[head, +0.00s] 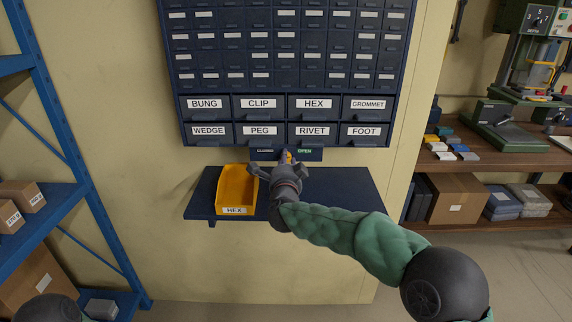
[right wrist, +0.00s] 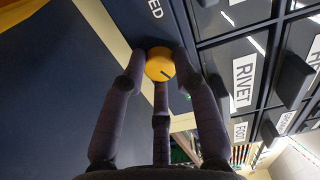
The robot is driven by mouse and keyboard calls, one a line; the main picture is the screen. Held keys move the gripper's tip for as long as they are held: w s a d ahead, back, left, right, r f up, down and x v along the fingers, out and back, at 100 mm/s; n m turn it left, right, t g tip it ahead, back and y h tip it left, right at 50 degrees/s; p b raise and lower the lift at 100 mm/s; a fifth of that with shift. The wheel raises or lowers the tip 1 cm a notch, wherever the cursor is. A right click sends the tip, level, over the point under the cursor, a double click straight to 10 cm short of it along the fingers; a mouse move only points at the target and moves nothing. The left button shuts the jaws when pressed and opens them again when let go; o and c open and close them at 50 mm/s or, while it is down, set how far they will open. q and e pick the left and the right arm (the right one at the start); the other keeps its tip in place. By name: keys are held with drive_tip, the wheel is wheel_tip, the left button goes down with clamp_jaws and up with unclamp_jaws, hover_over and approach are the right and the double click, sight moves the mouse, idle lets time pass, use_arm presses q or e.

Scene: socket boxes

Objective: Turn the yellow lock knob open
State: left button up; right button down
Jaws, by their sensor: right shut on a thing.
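The yellow lock knob (head: 289,156) is on a dark strip under the labelled drawers, between the words CLOSED on the left and OPEN, in green, on the right. My right gripper (head: 284,168) is at the knob and hides much of it in the head view. In the right wrist view the round yellow knob (right wrist: 159,64) has a short dark mark on its face. The fingers of my right gripper (right wrist: 160,82) are around it and shut on it. My left gripper is not in view.
A yellow bin (head: 237,188) labelled HEX stands on a dark shelf (head: 340,190) below the drawer cabinet (head: 289,89). The shelf right of my arm is bare. A blue rack (head: 62,150) stands at the left, and a wooden bench (head: 480,165) with tools at the right.

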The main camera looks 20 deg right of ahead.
idle(0.3)
drive_tip(key=c, duration=0.9)
unclamp_jaws()
drive_tip(key=shift+c, duration=0.2)
drive_tip(key=v, duration=1.2)
